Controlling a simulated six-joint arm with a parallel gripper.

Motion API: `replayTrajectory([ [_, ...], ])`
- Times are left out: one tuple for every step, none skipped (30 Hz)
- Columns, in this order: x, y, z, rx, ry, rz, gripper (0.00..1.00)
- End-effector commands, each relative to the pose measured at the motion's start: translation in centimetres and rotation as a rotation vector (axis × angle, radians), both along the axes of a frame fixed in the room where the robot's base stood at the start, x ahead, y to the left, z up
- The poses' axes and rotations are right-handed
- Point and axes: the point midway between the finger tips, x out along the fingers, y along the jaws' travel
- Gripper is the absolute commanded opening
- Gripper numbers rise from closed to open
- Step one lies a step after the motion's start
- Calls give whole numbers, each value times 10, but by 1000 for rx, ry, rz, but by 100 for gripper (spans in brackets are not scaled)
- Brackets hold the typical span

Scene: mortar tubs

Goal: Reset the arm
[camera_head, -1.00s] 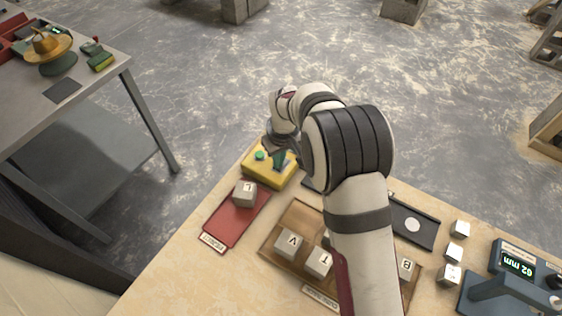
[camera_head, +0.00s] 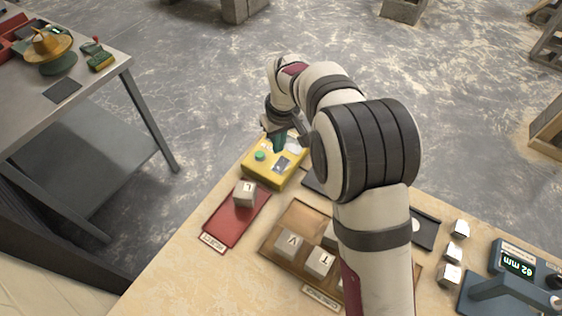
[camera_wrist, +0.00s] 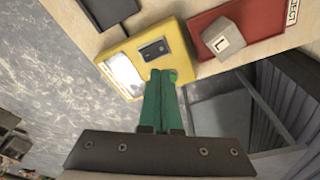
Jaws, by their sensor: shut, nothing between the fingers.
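My gripper (camera_head: 280,143) is above the yellow box (camera_head: 262,172) at the far corner of the wooden table. In the wrist view its green fingers (camera_wrist: 162,82) are together with nothing between them, and they appear in front of the yellow box (camera_wrist: 178,42). The box carries a green button (camera_head: 260,155) and a small dark panel; in the wrist view the fingertips cover the button's area. Whether the fingers touch the box I cannot tell. My arm hides part of the brown tray.
A red reject tray (camera_head: 222,228) holds a block marked L (camera_head: 244,194). A brown tray (camera_head: 270,246) holds lettered blocks (camera_head: 289,242). White blocks (camera_head: 455,252) and a blue gauge reading 62 mm (camera_head: 515,275) stand at right. A grey table (camera_head: 95,105) is at left.

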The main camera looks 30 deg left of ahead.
Motion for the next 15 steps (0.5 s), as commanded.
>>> replayTrajectory([
  [0, 0, 1, 0, 0, 0, 0],
  [0, 0, 1, 0, 0, 0, 0],
  [0, 0, 1, -1, 0, 0, 0],
  [0, 0, 1, 0, 0, 0, 0],
  [0, 0, 1, 0, 0, 0, 0],
  [0, 0, 1, 0, 0, 0, 0],
  [0, 0, 1, 0, 0, 0, 0],
  [0, 0, 1, 0, 0, 0, 0],
  [0, 0, 1, 0, 0, 0, 0],
  [0, 0, 1, 0, 0, 0, 0],
  [0, 0, 1, 0, 0, 0, 0],
  [0, -1, 2, 0, 1, -4, 0],
  [1, -5, 5, 1, 2, -17, 0],
  [2, -13, 10, 2, 6, -42, 0],
  [3, -30, 22, 3, 14, -96, 0],
])
